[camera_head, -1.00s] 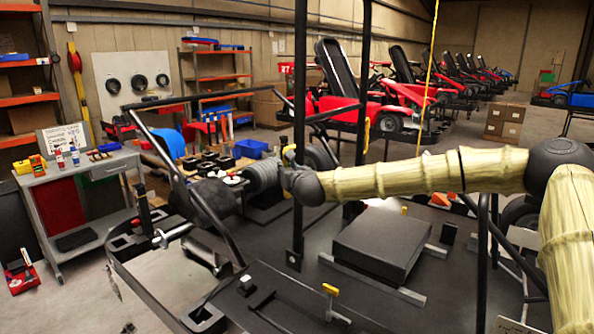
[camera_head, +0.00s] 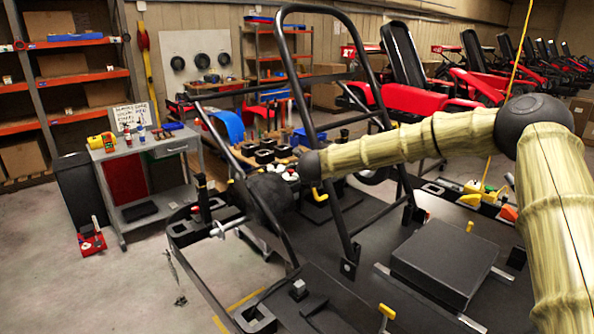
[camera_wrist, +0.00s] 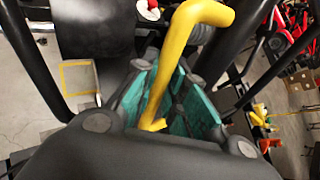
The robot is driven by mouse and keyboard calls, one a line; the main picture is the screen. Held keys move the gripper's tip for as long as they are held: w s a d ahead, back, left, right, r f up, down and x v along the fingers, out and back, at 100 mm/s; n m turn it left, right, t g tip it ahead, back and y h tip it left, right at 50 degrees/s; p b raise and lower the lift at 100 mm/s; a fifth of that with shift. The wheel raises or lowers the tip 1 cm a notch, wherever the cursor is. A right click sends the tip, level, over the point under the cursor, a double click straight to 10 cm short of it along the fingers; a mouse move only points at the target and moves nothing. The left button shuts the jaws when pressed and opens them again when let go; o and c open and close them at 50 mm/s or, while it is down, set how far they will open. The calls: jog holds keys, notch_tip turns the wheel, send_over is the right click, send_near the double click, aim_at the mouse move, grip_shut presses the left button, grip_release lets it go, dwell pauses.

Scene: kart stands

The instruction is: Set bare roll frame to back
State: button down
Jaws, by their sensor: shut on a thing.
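The bare roll frame is a tall black tube hoop (camera_head: 295,92) on the dark kart stand (camera_head: 360,312), in the head view. It leans, its top toward the upper left and its right leg running down to the right. My gripper (camera_wrist: 165,98), with green inner pads, is shut on a bent yellow handle (camera_wrist: 178,62) in the wrist view. The handle's end also shows below my wrist in the head view (camera_head: 319,196). My fingers are mostly hidden there. How the handle joins the hoop cannot be made out.
A second, lower black frame (camera_head: 225,95) with a dark thick roll (camera_head: 270,198) stands at the left of the stand. A flat dark box (camera_head: 442,262) lies at the right. A grey workbench (camera_head: 140,150) is farther left. Floor between bench and stand is mostly clear.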

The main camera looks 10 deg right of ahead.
jog(key=shift+f, duration=0.15)
jog(key=c, duration=1.6)
grip_release()
jog(key=shift+w+f, duration=0.1)
jog(key=shift+o, duration=0.7)
jog(key=shift+w+a+f, duration=0.1)
jog(key=shift+w+f, duration=0.05)
jog(key=shift+w, duration=0.15)
jog(key=shift+s+r, duration=0.35)
jog(key=v, duration=1.1)
jog(key=shift+s, duration=0.15)
